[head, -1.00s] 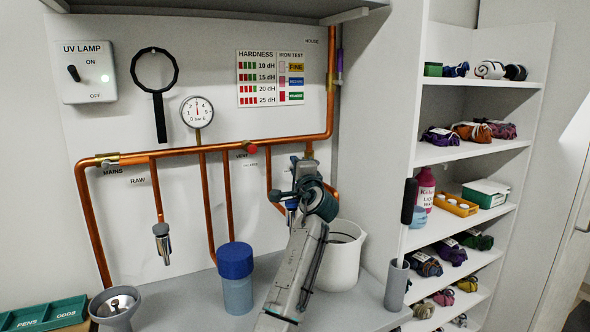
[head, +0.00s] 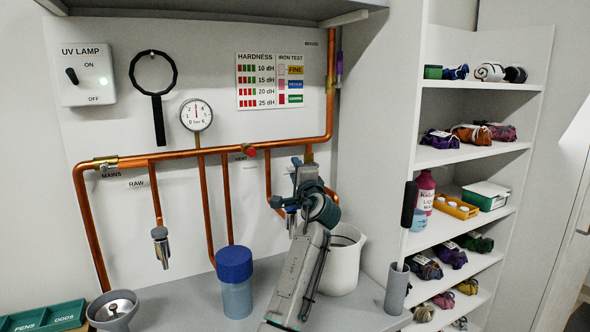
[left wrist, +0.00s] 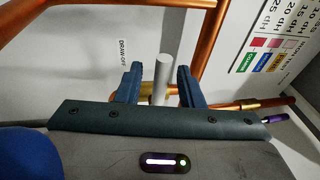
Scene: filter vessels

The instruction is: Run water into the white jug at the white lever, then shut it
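The white lever (left wrist: 161,82) stands out from the copper pipework beside a DRAW OFF label in the left wrist view. My left gripper (left wrist: 159,85) is open, with one blue finger on each side of the lever and a gap showing to both. In the head view my left gripper (head: 302,172) is at the draw-off pipe and hides the lever. The white jug (head: 342,262) stands upright on the counter behind and right of my left arm, partly hidden by it. I cannot see into the jug or any water running. My right gripper is not in view.
A blue-lidded container (head: 235,283) stands on the counter left of my arm. A grey holder (head: 396,288) with a black-handled tool is right of the jug. Copper pipes (head: 225,150) run along the wall. A grey funnel-like vessel (head: 113,308) is at front left.

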